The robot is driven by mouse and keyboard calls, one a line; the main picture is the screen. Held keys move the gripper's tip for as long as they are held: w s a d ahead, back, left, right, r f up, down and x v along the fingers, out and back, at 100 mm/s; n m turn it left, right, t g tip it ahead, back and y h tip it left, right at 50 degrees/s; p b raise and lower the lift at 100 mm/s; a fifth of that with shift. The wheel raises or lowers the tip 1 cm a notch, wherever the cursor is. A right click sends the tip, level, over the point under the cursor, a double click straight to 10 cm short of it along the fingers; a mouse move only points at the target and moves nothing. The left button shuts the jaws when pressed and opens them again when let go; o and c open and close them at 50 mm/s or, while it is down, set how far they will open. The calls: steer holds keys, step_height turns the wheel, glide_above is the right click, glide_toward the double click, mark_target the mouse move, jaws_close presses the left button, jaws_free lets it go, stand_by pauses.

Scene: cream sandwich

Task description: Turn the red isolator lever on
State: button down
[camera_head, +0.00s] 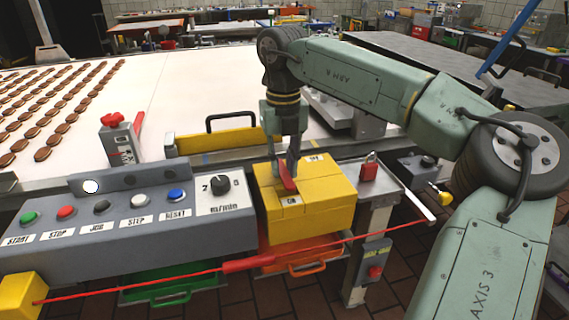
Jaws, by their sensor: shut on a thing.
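The red isolator lever (287,178) is on top of a yellow isolator box (318,204), at the front edge of the machine. A white label (291,201) is on the box near the lever's lower end, and another is at the box's back right. My gripper (285,168) points down over the box and is shut on the lever. The fingers and wrist hide part of the lever and its pivot.
Left of the box stands a grey control panel (150,237) with coloured buttons and a black knob (220,184). A red padlock (369,166) is to its right. A red pull cord (385,230) runs across the front. A yellow guard with black handle (230,140) stands behind.

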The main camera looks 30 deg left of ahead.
mark_target(283, 172)
stand_by(0.5)
steer(key=c, duration=1.5)
jaws_free()
step_height(283, 172, up, 12)
